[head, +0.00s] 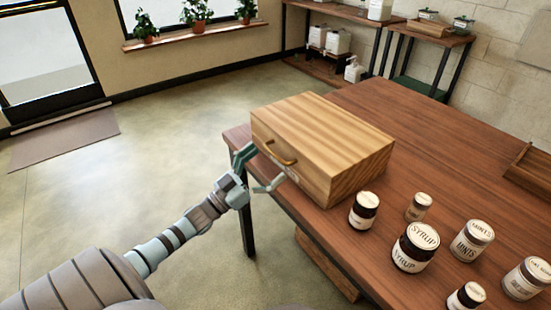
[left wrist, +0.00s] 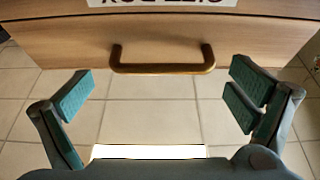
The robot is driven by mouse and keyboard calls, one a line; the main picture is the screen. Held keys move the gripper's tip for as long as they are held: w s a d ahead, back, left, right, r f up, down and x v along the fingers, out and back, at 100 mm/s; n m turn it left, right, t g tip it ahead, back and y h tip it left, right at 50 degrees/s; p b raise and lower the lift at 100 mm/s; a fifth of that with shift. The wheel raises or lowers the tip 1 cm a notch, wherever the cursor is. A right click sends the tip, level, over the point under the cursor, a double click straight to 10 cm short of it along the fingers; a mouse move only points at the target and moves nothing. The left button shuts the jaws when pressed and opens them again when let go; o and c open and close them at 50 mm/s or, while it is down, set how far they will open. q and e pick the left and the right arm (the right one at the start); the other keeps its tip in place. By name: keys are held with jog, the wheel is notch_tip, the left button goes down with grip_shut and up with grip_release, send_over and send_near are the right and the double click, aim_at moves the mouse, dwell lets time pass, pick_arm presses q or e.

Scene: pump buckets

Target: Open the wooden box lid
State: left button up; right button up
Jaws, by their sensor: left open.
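The wooden box (head: 322,143) stands closed on the table, with its light striped lid on top. A brass-coloured handle (head: 280,154) is on its front face. My left gripper (head: 258,168) is open in front of that face, close to the handle. In the left wrist view the handle (left wrist: 162,66) lies ahead, between the two spread fingers and apart from them. A white label (left wrist: 165,3) is on the box front (left wrist: 60,42), cut off by the frame's top edge. My right gripper is not in view.
A syrup jar (head: 414,248), a small dark jar (head: 364,210), a mints jar (head: 471,241) and several others stand right of the box on the table (head: 440,130). A wooden tray (head: 528,171) lies at the right edge. The floor left of the table is clear.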

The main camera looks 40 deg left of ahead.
pick_arm(q)
jog(key=shift+x, duration=1.4)
jog(key=shift+c, duration=0.2)
